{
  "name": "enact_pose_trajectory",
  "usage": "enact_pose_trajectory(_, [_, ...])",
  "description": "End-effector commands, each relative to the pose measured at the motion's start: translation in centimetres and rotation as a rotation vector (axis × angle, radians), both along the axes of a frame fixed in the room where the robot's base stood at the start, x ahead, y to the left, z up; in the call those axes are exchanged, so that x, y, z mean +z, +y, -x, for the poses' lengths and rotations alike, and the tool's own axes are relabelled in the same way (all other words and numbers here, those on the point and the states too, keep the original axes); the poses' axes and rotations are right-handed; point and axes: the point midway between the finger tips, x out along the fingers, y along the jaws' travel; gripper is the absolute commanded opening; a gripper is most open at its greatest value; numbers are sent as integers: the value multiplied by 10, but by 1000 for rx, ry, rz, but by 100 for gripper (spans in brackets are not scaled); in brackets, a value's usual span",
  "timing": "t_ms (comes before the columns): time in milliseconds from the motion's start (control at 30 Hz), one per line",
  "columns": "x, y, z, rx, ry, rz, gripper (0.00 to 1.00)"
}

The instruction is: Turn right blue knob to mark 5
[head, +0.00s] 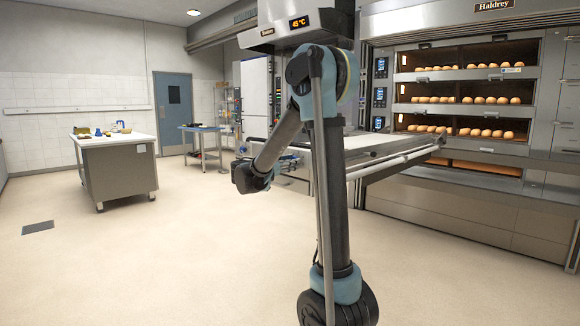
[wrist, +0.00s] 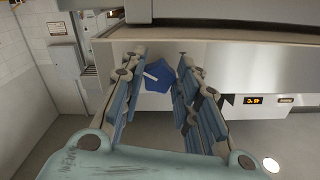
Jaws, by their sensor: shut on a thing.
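The blue knob (wrist: 158,78) shows in the wrist view, with a white pointer line on its face running at a slant. It sits on a pale panel (wrist: 212,62). My gripper (wrist: 161,60) has its two fingers on either side of the knob and is shut on it. The fingers hide parts of the panel beside the knob. I cannot make out any numbered marks around it. In the head view my arm stands in front, and I cannot make out the knob or the fingers there.
A worktable (head: 117,165) stands at the left. The floor (head: 190,260) between is clear.

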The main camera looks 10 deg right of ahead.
Motion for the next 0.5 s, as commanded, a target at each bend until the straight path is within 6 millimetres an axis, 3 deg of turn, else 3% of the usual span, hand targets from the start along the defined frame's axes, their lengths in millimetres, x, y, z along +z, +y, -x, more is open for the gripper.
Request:
enact_pose_trajectory(100, [-1, 0, 0, 1, 1, -4, 6])
enact_pose_trajectory(133, [-1, 0, 0, 1, 1, -4, 32])
enact_pose_trajectory(233, [-1, 0, 0, 1, 1, -1, 51])
enact_pose_trajectory(500, [0, 0, 0, 0, 1, -1, 51])
